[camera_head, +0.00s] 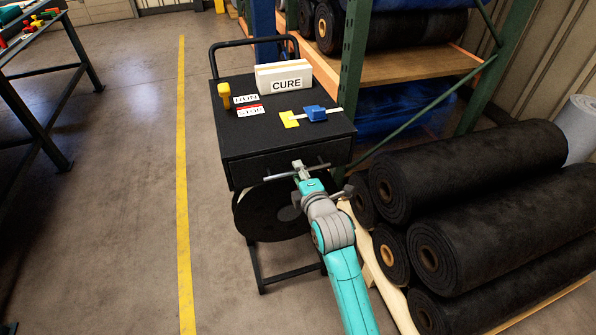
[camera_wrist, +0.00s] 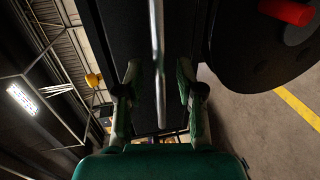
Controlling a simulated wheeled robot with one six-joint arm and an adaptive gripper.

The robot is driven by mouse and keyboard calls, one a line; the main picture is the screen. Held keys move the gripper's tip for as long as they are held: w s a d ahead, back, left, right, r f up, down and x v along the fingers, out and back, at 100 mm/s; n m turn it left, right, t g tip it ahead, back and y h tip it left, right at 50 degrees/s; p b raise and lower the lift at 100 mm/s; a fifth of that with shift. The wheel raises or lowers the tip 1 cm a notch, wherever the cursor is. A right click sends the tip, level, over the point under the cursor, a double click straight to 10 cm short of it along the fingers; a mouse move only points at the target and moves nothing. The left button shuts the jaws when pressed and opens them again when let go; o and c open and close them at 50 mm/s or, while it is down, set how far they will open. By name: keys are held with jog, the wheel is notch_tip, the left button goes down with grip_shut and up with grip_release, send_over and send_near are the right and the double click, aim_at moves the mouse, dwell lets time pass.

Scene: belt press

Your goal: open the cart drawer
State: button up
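The black cart (camera_head: 250,143) stands in the middle of the head view. Its drawer (camera_head: 243,172) is at the front below the top and looks shut. A slim metal handle bar (camera_head: 278,176) runs across the drawer front. My gripper (camera_head: 301,168) is at the middle of this bar. In the wrist view the handle bar (camera_wrist: 157,45) passes between the two spread fingers of my gripper (camera_wrist: 159,88), with a gap visible on each side. The head view does not show the fingertips clearly.
On the cart top are a CURE block (camera_head: 285,79), a yellow piece (camera_head: 225,95), a blue piece (camera_head: 314,113) and RUN and STOP labels. A dark disc (camera_head: 262,213) sits below the drawer. Black rolls (camera_head: 480,170) crowd the right. Floor left of the cart is clear.

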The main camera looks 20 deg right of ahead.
jog(key=shift+w+f, duration=0.1)
jog(key=shift+w, duration=0.6)
grip_shut()
jog(key=shift+s, duration=0.1)
